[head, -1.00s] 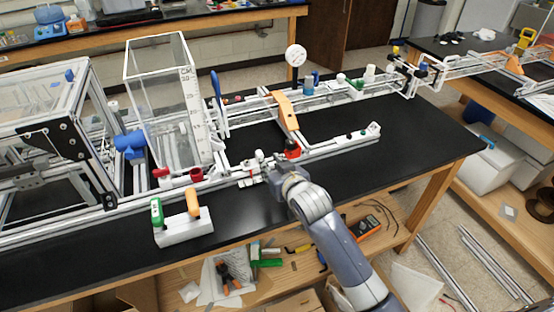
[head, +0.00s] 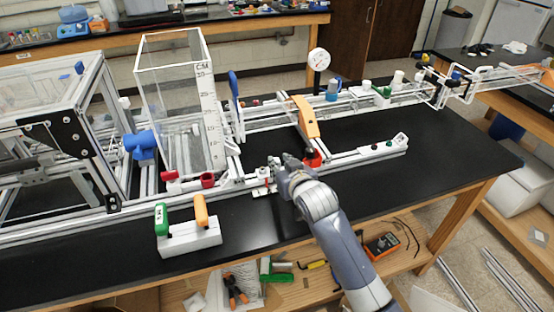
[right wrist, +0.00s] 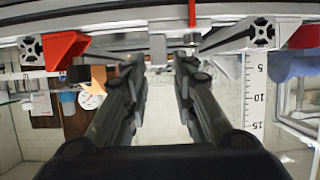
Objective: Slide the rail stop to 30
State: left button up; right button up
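A small pale block (head: 271,172) with a thin red pin sits on the front rail (head: 235,186) in the head view. It looks like the rail stop, but I cannot be sure. My right gripper (head: 287,164) is at the rail just right of it. In the upside-down right wrist view, my fingers (right wrist: 161,62) are apart. A grey block (right wrist: 157,48) shows between and beyond their tips, with a red pin (right wrist: 191,14) beside it. Contact with it cannot be told. No scale mark for 30 is readable. My left gripper is out of view.
A red block with a black knob (head: 313,159) stands right of the gripper, below an orange arm (head: 306,117). A clear tank with a ruler (head: 211,118) and red clamp (head: 207,180) stand left. A white block with green and orange handles (head: 190,237) is in front.

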aim_at(277, 160)
jog(key=x, duration=0.3)
jog(key=shift+w+a+f, duration=0.1)
jog(key=shift+w, duration=0.3)
jog(key=shift+w+a+f, duration=0.1)
jog(key=shift+w+f, duration=0.15)
jog(key=shift+w, duration=0.15)
grip_shut()
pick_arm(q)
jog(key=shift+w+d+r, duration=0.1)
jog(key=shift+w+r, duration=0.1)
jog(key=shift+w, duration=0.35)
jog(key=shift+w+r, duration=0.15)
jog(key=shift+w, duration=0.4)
